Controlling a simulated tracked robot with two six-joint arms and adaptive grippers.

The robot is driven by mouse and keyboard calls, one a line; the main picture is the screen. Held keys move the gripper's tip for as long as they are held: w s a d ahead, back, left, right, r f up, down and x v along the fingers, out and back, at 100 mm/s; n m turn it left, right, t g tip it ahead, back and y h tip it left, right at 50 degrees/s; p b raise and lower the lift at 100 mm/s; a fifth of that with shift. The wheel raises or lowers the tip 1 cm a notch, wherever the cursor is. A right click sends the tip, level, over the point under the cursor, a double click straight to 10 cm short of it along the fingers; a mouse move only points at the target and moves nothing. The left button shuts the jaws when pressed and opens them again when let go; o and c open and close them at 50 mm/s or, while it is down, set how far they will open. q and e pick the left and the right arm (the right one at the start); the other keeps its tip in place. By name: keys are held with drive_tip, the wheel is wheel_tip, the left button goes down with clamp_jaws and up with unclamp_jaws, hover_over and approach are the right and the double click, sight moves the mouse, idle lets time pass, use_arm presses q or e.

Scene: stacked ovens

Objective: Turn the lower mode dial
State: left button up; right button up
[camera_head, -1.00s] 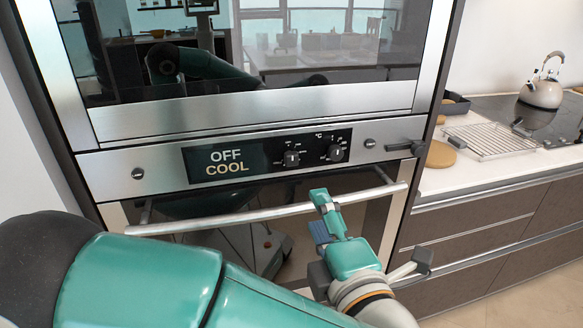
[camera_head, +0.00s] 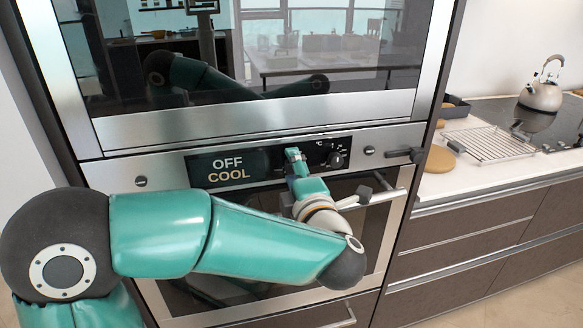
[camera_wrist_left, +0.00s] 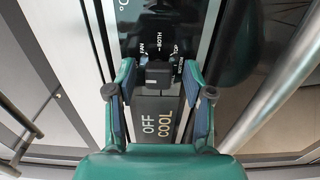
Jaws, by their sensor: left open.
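My left gripper (camera_wrist_left: 157,84) is open, with one finger on each side of the dial. A gap shows between the dial and the fingers; whether either touches it is not clear. In the head view my left gripper (camera_head: 294,156) is at the control panel (camera_head: 352,141) and hides the mode dial. A second dial (camera_head: 336,160) shows just right of it. My right gripper is not in view.
A lit display (camera_head: 228,167) reads OFF COOL, left of the dials. The upper oven's glass door (camera_head: 250,60) is above the panel. A bar handle (camera_head: 378,197) crosses the lower oven door below. A counter with a kettle (camera_head: 541,95) and wire rack (camera_head: 490,143) is at the right.

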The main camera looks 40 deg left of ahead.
use_arm(q)
drive_tip(key=shift+c, duration=0.2)
clamp_jaws()
drive_tip(key=shift+a, duration=0.2)
drive_tip(key=shift+d+f, duration=0.1)
drive_tip(key=shift+d, duration=0.05)
drive_tip(key=shift+m, duration=0.3)
drive_tip(key=shift+d+f+m+p, duration=0.1)
drive_tip(key=shift+m+p, duration=0.85)
drive_tip(key=shift+m, duration=1.1)
drive_tip(key=shift+f+m+p, duration=0.1)
drive_tip(key=shift+m+p, duration=0.8)
drive_tip(key=shift+m, duration=1.15)
